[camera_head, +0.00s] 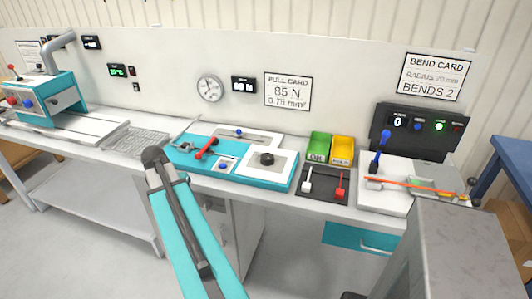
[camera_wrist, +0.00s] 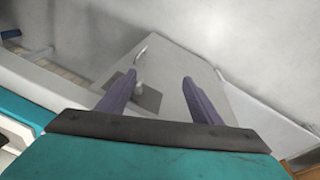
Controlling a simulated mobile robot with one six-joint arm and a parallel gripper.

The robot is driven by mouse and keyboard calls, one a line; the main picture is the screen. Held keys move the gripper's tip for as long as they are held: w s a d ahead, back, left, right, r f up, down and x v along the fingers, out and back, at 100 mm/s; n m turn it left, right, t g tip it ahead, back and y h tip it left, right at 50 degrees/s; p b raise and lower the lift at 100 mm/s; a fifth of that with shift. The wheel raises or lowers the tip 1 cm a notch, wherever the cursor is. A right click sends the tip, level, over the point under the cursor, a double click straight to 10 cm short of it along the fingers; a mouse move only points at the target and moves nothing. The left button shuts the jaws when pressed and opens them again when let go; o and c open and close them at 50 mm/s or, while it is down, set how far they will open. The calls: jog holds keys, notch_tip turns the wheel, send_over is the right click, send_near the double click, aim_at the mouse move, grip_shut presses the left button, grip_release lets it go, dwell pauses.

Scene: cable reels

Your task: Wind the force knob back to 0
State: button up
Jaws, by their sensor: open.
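A round black knob (camera_head: 267,158), which looks like the force knob, stands on a white plate on the right part of the teal bench device (camera_head: 245,178). Its pointer and scale are too small to read. In the wrist view my gripper (camera_wrist: 159,78) is open, with two purple fingers apart and nothing between them. Below the fingers is a grey panel (camera_wrist: 172,60) with a small handle; the knob is not in that view. In the head view my teal arm rises in front of the bench, left of the knob, and my gripper cannot be made out there.
The device also has a red lever (camera_head: 206,148) and a blue button (camera_head: 223,166). Green (camera_head: 318,147) and yellow (camera_head: 342,150) bins stand right of it, behind a dark switch panel (camera_head: 325,185). A bending station with a blue lever (camera_head: 380,145) is at right. A pull card (camera_head: 287,91) reads 85 N.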

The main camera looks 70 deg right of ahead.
aim_at(267, 156)
jog(key=s+d+r+m, duration=0.1)
jog(key=s+d+r, duration=0.1)
jog(key=d+r, duration=0.1)
jog(key=s+d+r+m, duration=0.1)
jog(key=s+d+r, duration=0.1)
jog(key=d+r, duration=0.2)
jog(key=s+d+r+m+h, duration=0.1)
jog(key=s+d+r, duration=0.1)
jog(key=d+r, duration=0.1)
jog(key=shift+s+d+r+m+p, duration=0.1)
jog(key=shift+d+r+m+p, duration=0.1)
jog(key=shift+r+m+p, duration=0.4)
jog(key=s+d+r+m, duration=0.2)
jog(key=s+d+r, duration=0.3)
jog(key=s+r, duration=0.1)
jog(key=s+d+r+m+g+h, duration=0.1)
jog(key=s+d+r+m, duration=0.2)
jog(key=s+r, duration=0.4)
jog(key=shift+s+d, duration=0.9)
jog(key=shift+s, duration=0.1)
jog(key=shift+f, duration=0.15)
jog(key=shift+p+x, duration=1.4)
jog(key=shift+x, duration=5.5)
jog(key=shift+s, duration=0.1)
jog(key=shift+a, duration=0.1)
jog(key=c, duration=1.1)
